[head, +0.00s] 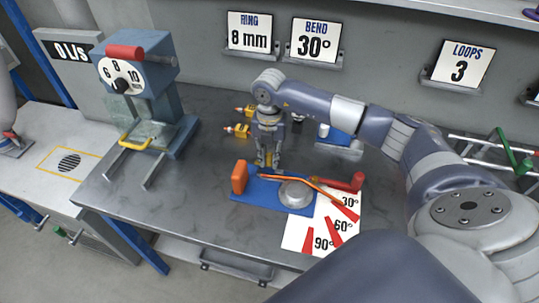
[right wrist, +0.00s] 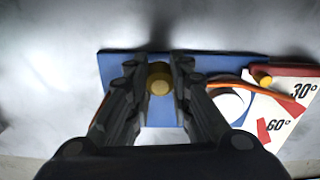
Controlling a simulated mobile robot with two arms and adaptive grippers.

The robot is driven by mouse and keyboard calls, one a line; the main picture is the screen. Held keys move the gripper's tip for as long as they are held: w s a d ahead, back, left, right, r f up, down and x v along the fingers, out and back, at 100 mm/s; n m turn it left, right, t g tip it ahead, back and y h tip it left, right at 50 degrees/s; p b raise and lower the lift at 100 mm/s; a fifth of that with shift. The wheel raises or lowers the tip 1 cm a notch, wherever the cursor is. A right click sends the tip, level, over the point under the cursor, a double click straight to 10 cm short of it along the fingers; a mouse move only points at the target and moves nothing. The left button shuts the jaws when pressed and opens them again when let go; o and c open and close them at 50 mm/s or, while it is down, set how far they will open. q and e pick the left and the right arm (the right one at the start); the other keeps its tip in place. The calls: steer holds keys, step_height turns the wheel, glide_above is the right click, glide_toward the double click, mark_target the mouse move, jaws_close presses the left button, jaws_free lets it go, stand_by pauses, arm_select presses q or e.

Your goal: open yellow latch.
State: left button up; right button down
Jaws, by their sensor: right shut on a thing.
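My right gripper (head: 268,162) points down at the back edge of the blue bending plate (head: 246,193). In the right wrist view its fingers (right wrist: 160,88) are closed on both sides of a round yellow knob, the yellow latch (right wrist: 160,78), over the plate (right wrist: 160,116). In the head view the fingers mostly hide this knob. An orange block (head: 239,177) stands on the plate's left end. My left gripper is not in view.
An angle card (head: 297,236) lies at the plate's front right. A blue machine (head: 152,75) with a dial and a yellow bar (head: 135,143) stands at left. Small yellow-and-red items (head: 238,130) lie left of my gripper. The grey tabletop (head: 195,190) left of the plate is clear.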

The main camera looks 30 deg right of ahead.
mark_target(270, 155)
steer(key=c, duration=1.4)
jaws_free()
steer(key=shift+r, duration=0.1)
step_height(270, 155, up, 12)
